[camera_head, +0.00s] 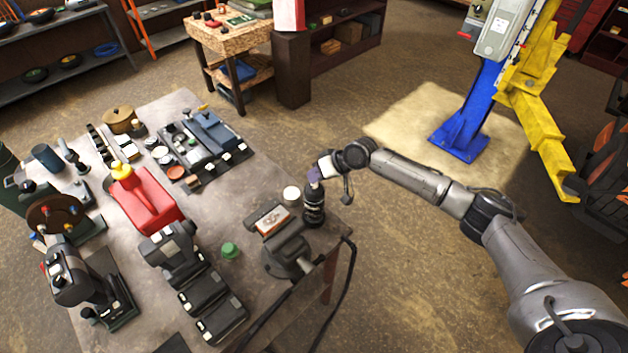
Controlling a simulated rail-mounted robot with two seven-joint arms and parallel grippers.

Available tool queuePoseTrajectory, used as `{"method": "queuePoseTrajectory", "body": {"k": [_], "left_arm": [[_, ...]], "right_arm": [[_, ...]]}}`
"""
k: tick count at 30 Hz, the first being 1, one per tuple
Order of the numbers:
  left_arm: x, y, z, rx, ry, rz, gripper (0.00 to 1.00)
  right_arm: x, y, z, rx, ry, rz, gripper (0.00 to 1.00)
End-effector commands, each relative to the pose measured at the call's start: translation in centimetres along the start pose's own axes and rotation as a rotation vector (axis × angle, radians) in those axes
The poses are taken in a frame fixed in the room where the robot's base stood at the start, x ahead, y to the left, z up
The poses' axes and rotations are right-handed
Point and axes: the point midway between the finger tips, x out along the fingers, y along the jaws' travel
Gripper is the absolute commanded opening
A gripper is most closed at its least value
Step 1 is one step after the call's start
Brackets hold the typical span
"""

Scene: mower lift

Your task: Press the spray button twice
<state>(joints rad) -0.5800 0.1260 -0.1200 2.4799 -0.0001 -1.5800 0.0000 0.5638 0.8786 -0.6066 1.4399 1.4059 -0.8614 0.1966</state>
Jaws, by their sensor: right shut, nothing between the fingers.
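A black spray can (313,210) stands upright at the right corner of the workbench (255,180). My right arm reaches in from the lower right, and my right gripper (315,177) is shut and empty, directly over the top of the can. The gripper covers the can's top, so the spray button is hidden. I cannot tell whether the fingertips touch it. My left gripper is not in view.
A bench vise (287,252), a white-lidded container (292,194) and a small green item (229,250) are near the can. A red fuel can (150,200) and several tools crowd the bench. A yellow and blue lift (500,90) stands at upper right. Open floor lies right of the bench.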

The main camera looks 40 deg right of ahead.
Motion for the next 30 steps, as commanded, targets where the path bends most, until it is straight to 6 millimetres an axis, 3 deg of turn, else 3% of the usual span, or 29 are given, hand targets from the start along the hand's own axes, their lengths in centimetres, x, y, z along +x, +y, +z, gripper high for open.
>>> {"method": "queuePoseTrajectory", "body": {"k": [8,24,30], "left_arm": [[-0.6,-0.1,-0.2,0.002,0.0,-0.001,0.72],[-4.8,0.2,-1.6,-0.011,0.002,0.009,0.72],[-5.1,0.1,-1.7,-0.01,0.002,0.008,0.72]], "right_arm": [[-0.5,-0.4,-0.3,0.0,0.0,0.0,0.0],[-4.0,-2.9,-2.9,-0.001,0.0,-0.001,0.0],[-4.2,-3.1,-3.1,-0.001,0.001,-0.001,0.0]]}}
